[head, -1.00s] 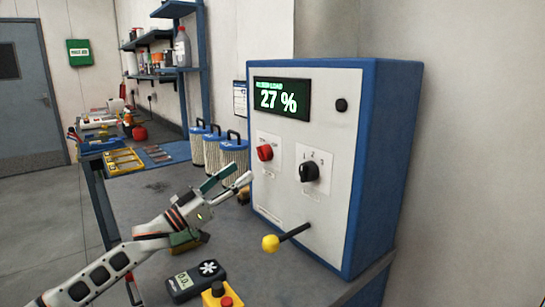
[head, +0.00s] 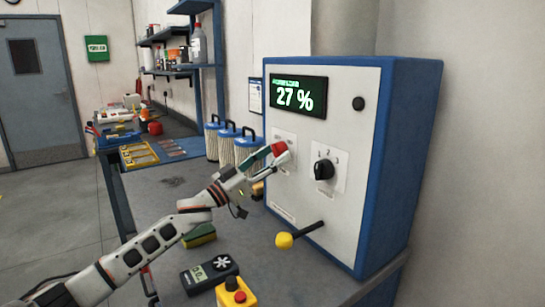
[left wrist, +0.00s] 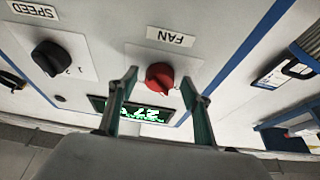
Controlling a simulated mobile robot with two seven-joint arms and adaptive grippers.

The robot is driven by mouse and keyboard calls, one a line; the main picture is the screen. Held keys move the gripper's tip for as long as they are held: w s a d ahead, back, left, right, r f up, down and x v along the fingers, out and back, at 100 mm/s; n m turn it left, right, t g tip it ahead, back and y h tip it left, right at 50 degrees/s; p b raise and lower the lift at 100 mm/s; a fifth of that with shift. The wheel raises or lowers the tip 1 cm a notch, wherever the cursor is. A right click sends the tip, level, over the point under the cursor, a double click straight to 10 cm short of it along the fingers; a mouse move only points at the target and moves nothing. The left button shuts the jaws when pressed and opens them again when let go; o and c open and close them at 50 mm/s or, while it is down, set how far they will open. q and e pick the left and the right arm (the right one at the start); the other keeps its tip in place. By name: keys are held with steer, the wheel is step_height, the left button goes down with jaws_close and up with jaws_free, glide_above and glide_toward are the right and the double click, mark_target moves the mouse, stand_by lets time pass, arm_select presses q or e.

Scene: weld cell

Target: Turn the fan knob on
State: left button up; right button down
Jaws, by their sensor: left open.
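The blue and white control box (head: 400,150) stands on the bench with its display reading 27 %. The red fan knob (head: 280,149) is on its front, partly hidden by my left gripper (head: 270,160). In the left wrist view the red knob (left wrist: 160,76) sits beside the FAN label (left wrist: 171,37), between the two fingertips of my open left gripper (left wrist: 158,82). I cannot tell whether the fingers touch it. A black speed knob (head: 323,170) is to its right, and also shows in the left wrist view (left wrist: 50,58). My right gripper is not in view.
A lever with a yellow ball (head: 284,240) sticks out low on the box front. A handheld meter (head: 208,276) and a yellow button box (head: 235,293) lie in front. Filter canisters (head: 228,145) stand behind the gripper.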

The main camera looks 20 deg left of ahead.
arm_select(q)
steer(key=c, duration=1.1)
steer(key=shift+c, duration=0.2)
steer(key=shift+m+h, duration=0.3)
steer(key=shift+m, duration=0.3)
steer(key=m+g, duration=0.2)
steer(key=m, duration=0.4)
steer(key=m+g+h, duration=0.1)
steer(key=m+g, duration=0.2)
steer(key=m, duration=0.3)
steer(key=a+r+m+g+h, duration=0.1)
steer(key=m+g, duration=0.2)
steer(key=m, duration=0.3)
steer(key=shift+w+b, duration=0.3)
steer(key=shift+w, duration=0.05)
steer(key=shift+r+m+g+y, duration=0.1)
steer(key=shift+m+g+y, duration=0.25)
steer(key=shift+m, duration=1.15)
